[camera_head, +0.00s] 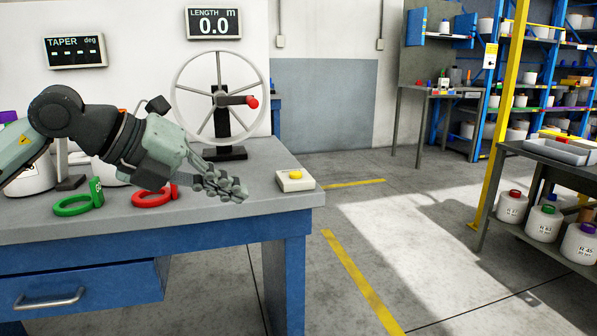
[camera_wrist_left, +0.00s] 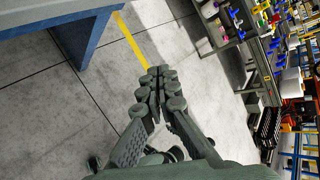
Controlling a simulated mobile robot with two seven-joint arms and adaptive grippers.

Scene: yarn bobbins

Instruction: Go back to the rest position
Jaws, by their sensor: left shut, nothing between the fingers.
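My left gripper (camera_head: 232,190) reaches in from the left over the grey bench top, near its front right part. Its fingers are together with nothing between them. In the left wrist view the closed fingertips (camera_wrist_left: 158,76) point out past the bench edge, over the concrete floor. My right gripper does not show in either view.
A cart with bobbins (camera_head: 545,223) stands right. The floor between is clear.

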